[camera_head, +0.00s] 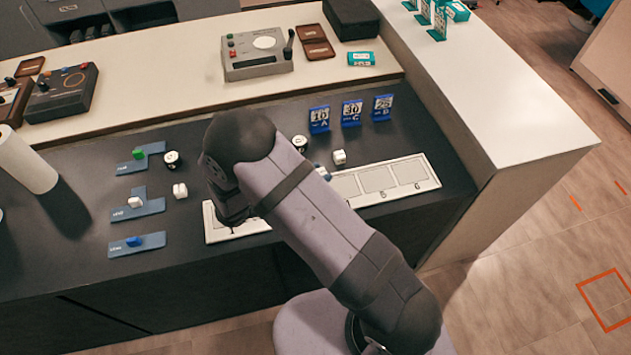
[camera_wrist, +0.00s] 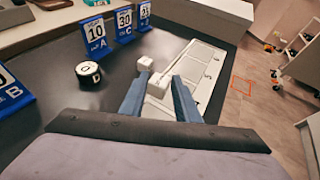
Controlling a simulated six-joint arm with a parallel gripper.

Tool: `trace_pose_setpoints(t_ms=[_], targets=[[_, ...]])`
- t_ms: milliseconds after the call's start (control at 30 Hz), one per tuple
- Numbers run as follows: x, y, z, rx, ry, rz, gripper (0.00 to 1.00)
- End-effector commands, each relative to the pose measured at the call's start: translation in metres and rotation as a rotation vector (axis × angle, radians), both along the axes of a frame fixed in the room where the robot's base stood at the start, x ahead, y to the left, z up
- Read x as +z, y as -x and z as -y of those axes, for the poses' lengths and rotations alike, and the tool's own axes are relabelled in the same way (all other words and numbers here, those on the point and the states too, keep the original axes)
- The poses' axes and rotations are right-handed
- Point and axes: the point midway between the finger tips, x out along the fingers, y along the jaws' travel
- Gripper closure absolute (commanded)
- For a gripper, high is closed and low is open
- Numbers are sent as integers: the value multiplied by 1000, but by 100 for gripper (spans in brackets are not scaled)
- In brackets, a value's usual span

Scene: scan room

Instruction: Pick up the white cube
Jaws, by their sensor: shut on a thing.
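My gripper (camera_wrist: 160,78) shows in the wrist view with its two blue fingers on either side of a white cube (camera_wrist: 157,85), shut on it. The held cube appears over or on the white strip of marked panels (camera_wrist: 207,62); any gap beneath it cannot be told. A second white cube (camera_wrist: 145,64) sits just beyond the fingertips on the dark counter; it also shows in the head view (camera_head: 339,157). In the head view, my arm hides most of the gripper and the held cube. Another white block (camera_head: 180,190) is left of my arm.
Blue number cards (camera_head: 352,112) stand behind the strip. A black-and-white puck marked D (camera_wrist: 89,74) lies left of the gripper. Blue-grey trays (camera_head: 136,208) with small blocks and a white cylinder (camera_head: 24,160) are at left. A raised light ledge (camera_head: 180,98) runs behind.

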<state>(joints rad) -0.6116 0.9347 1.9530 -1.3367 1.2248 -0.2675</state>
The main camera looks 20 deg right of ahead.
Motion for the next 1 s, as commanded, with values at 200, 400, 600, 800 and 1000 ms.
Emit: trace_pose_setpoints(t_ms=[200,400,600,800,1000], targets=[[32,0,0,0,-1,3,92],[49,0,0,-1,-1,2,92],[55,0,0,0,1,0,92],[53,0,-1,3,1,-1,92],[36,-1,-12,27,0,2,92]])
